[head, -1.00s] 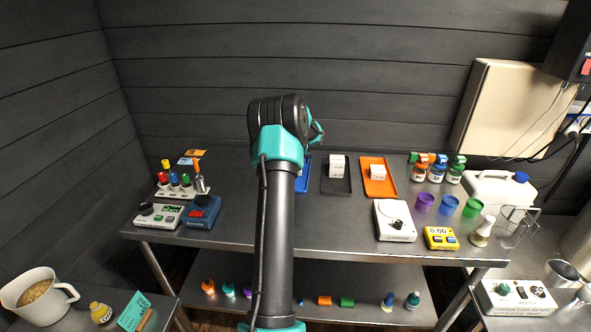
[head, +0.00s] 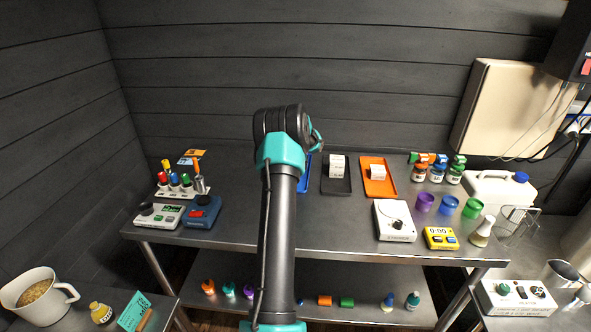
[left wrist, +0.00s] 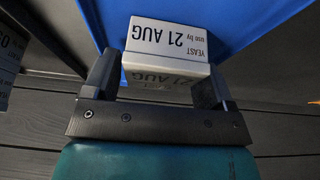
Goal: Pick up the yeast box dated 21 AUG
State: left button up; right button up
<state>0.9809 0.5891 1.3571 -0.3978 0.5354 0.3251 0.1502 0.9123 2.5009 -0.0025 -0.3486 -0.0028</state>
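The yeast box dated 21 AUG (left wrist: 168,42) is white with black print, which reads upside down in the left wrist view. It is over the blue tray (left wrist: 262,25). My left gripper (left wrist: 166,78) has one finger on each side of the box. The fingers look open, with a narrow gap at the right side; contact at the left side is unclear. In the head view my left arm hides this box, my gripper and most of the blue tray (head: 316,163). My right gripper is in neither current view.
A white box (head: 338,165) stands on a black tray (head: 336,187) right of the blue one. Another white box (head: 377,172) stands on an orange tray (head: 379,188). A white scale-like device (head: 394,221) is nearer the front. The bench centre-left is clear.

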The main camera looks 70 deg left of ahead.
pick_arm(q)
jog(key=c, duration=0.7)
jog(key=shift+r, duration=0.15)
jog(key=shift+r, duration=1.4)
jog(key=shift+d+r, duration=0.15)
jog(key=shift+r, duration=0.15)
jog(key=s+d, duration=0.2)
jog(key=d, duration=0.3)
jog(key=s+d+r, duration=0.1)
jog(key=s+d, duration=0.1)
jog(key=d, duration=0.2)
jog(key=s+d, duration=0.2)
jog(key=d, duration=0.3)
jog(key=shift+d+r, duration=0.15)
jog(key=shift+d, duration=0.15)
